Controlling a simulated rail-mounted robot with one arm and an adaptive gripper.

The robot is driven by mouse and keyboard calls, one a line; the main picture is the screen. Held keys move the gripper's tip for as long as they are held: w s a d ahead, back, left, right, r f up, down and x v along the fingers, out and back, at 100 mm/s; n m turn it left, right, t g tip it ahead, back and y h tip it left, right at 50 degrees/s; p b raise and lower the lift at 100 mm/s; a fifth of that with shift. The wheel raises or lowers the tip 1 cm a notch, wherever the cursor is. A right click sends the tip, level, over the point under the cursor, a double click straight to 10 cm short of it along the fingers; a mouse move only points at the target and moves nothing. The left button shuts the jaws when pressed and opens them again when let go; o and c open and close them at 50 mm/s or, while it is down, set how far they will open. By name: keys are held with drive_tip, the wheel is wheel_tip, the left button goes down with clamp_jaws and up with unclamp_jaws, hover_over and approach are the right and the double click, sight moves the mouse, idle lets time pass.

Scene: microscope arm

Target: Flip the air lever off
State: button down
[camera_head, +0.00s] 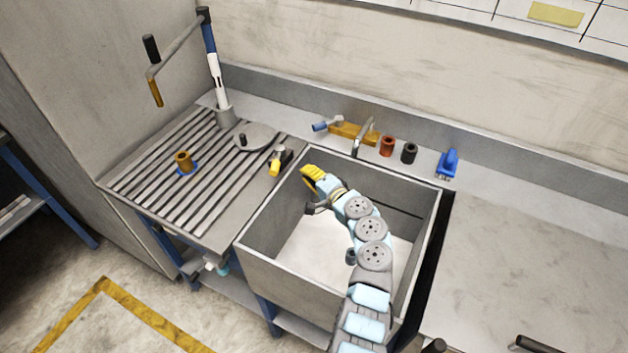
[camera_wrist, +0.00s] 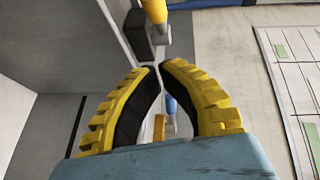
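A small lever with a yellow handle (camera_head: 275,166) and a dark base (camera_head: 286,155) sits on the counter at the sink's upper left corner. No label shows, so I cannot confirm that it is the air lever. In the wrist view a yellow handle (camera_wrist: 155,10) on a dark block (camera_wrist: 143,33) shows just beyond my fingertips, apparently the same lever. My gripper (camera_head: 306,171) is over the sink's left part, to the right of this lever. In the wrist view my gripper's yellow and black fingers (camera_wrist: 160,67) have their tips almost together, with nothing held.
Behind the sink (camera_head: 257,262) stand a faucet (camera_head: 366,134), a blue-handled lever (camera_head: 326,125), a brown cup (camera_head: 388,146), a black cup (camera_head: 409,153) and a blue object (camera_head: 448,163). A ribbed drainboard (camera_head: 165,190) lies left. The right counter (camera_head: 530,265) is mostly clear.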

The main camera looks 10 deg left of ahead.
sight(277, 162)
drive_tip(key=w+a+f, duration=0.1)
drive_tip(key=a, duration=0.5)
drive_tip(key=shift+w+a+f, duration=0.1)
drive_tip(key=shift+a+f, duration=0.05)
